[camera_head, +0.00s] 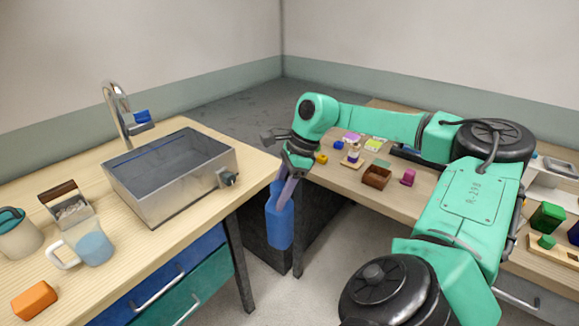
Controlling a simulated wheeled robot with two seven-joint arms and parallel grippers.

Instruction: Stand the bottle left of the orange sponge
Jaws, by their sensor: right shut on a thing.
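The blue bottle (280,226) hangs upright in the air off the right end of the sink counter, in front of the gap between the two tables. My right gripper (287,186) is shut on the bottle's upper part, with its fingers partly hiding the top. The orange sponge (34,300) lies on the wooden counter at the lower left, far from the bottle. My left gripper is out of view.
The counter (141,265) holds a metal sink (171,200) with a faucet, a mug (92,246), a teal-lidded container (16,236) and a brown-edged box (66,208). Small items, including a brown box (376,177), stand on the right table.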

